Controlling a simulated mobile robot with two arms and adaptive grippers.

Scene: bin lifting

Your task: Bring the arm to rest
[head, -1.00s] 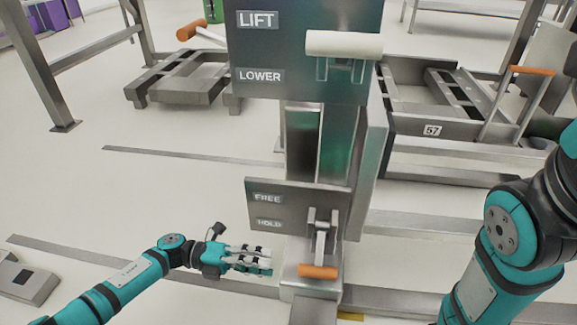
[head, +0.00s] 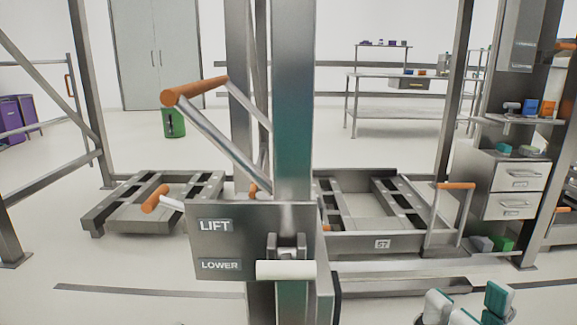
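My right gripper (head: 467,306) shows at the bottom right edge of the head view. Only its grey and teal fingers are in the picture; they stand apart with nothing seen between them, clear of the lever to their left. My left gripper is out of view. The grey control panel (head: 220,245) on the post carries LIFT and LOWER labels. Its white lever handle (head: 286,270) sits level with LOWER, and no gripper touches it.
An orange-ended bar (head: 195,90) juts up from the post. Low metal frames (head: 150,205) lie behind, the right one marked 57. A drawer cabinet (head: 515,185) and shelf stand at right. The floor at lower left is clear.

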